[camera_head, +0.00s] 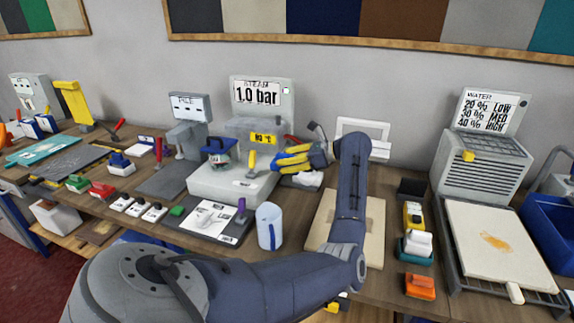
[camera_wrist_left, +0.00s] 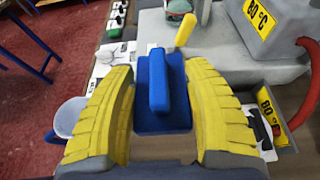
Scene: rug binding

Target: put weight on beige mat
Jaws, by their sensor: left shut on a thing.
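My left gripper (camera_head: 293,158) has yellow ribbed fingers and is over the right end of the grey steam unit. In the left wrist view its fingers (camera_wrist_left: 160,110) are closed on the sides of a blue weight (camera_wrist_left: 161,92) with an upright blue handle. In the head view the gripper mostly hides this weight. A beige mat (camera_head: 374,240) lies flat on the bench under my left forearm, right of the gripper and nearer. My arm covers its middle; its visible parts are bare. My right gripper is not in view.
The steam unit (camera_head: 222,184) stands left of the mat, with a white-blue mug (camera_head: 269,226) in front. Orange (camera_head: 420,287) and white-teal (camera_head: 415,245) blocks stand right of the mat. A cream board (camera_head: 490,262) lies on a rack farther right. Tools and weights crowd the left bench.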

